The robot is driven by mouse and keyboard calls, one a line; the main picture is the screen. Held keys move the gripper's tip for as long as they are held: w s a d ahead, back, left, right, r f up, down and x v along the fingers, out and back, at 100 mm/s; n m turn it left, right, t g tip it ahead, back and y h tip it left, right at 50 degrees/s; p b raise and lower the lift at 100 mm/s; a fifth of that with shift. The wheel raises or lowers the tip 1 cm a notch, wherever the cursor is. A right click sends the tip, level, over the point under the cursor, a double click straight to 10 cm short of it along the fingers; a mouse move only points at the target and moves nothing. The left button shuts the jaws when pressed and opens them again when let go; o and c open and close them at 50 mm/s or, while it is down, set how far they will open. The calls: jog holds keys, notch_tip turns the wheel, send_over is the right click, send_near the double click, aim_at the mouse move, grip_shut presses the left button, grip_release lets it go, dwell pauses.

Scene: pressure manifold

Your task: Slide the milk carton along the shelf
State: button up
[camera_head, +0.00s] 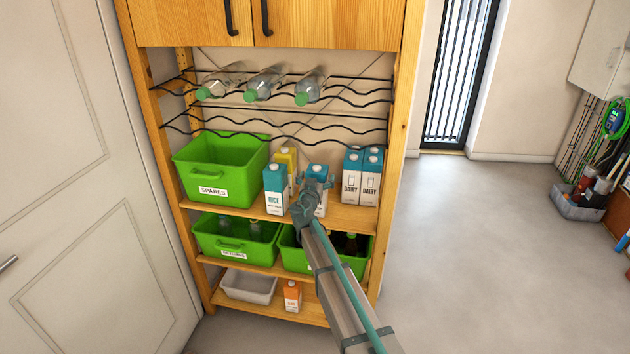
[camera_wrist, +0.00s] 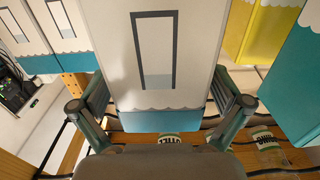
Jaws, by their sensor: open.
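A white carton with a blue top (camera_head: 320,203) stands on the wooden shelf (camera_head: 350,219); my gripper hides much of it and its label is not readable. My gripper (camera_head: 312,187) is in front of it. In the wrist view the carton (camera_wrist: 165,60) fills the middle, inverted, between the two spread fingers of my gripper (camera_wrist: 160,108). A finger lies on each side, with no clear grip on it. Two cartons marked DAIRY (camera_head: 351,176) stand to the right on the same shelf.
A RICE carton (camera_head: 275,190) and a yellow carton (camera_head: 286,160) stand close on the left, beside the green SPARES bin (camera_head: 213,190). A wire rack with bottles (camera_head: 263,84) hangs above. A wooden post (camera_head: 395,130) bounds the shelf's right side.

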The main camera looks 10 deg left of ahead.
jog(key=shift+w, duration=0.15)
jog(key=c, duration=1.9)
jog(key=shift+o, duration=0.2)
jog(key=shift+w+f+b, duration=0.1)
jog(key=shift+w+b, duration=0.45)
jog(key=w+d+b, duration=0.1)
jog(key=w+b, duration=0.7)
jog(key=w, duration=0.3)
jog(key=shift+w, duration=0.2)
jog(key=shift+d, duration=0.15)
jog(key=o, duration=1.9)
jog(key=shift+c, duration=0.2)
